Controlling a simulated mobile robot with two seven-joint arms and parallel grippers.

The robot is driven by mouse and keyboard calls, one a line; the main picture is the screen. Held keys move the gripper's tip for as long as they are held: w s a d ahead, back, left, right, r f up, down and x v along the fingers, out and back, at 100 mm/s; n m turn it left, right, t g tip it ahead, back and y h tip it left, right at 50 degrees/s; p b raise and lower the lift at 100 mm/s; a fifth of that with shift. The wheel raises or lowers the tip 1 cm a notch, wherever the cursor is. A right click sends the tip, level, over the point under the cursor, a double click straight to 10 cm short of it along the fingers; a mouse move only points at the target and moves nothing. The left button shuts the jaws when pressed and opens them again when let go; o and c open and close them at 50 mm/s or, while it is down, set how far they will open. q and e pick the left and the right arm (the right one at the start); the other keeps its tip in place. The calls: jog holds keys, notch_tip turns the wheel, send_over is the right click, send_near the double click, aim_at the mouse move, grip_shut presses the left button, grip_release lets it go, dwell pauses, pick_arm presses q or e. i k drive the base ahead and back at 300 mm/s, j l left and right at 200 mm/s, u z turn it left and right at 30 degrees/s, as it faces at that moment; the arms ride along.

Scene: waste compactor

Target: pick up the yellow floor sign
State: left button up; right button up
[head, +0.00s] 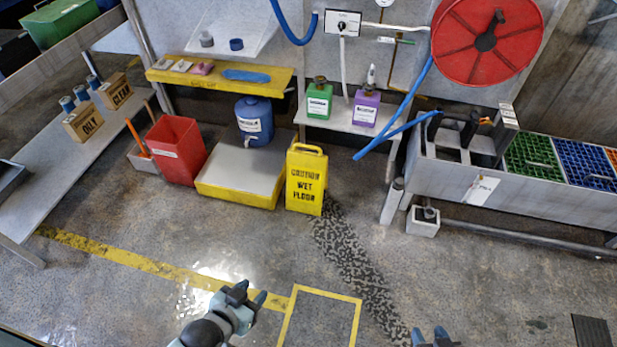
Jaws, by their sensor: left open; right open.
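The yellow floor sign (304,184) stands upright on the floor near the middle of the head view. It reads "CAUTION WET FLOOR" and has a handle opening at its top. It stands just right of a low yellow-edged platform. My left gripper (248,297) is open and empty at the bottom, nearer to me than the sign and lower left of it. My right gripper (432,338) is open at the bottom edge, right of the sign and well apart from it; only its fingertips show.
A shelf with a green container (319,101) and a purple container (366,107) stands behind the sign. The floor in front is clear, with a dark patterned strip (350,250).

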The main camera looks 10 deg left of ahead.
aim_at(307, 172)
jog(key=i+u, duration=0.15)
jog(key=i, duration=0.3)
jog(key=i+l+u, duration=0.15)
jog(key=i, duration=0.25)
jog(key=i+l+u, duration=0.1)
jog(key=i, duration=0.35)
jog(key=i+l+u, duration=0.15)
jog(key=i+l, duration=0.15)
jog(key=i+l+u, duration=0.1)
jog(key=i, duration=0.4)
jog(key=i+l+u, duration=0.1)
jog(key=i+l, duration=0.15)
jog(key=i, duration=0.3)
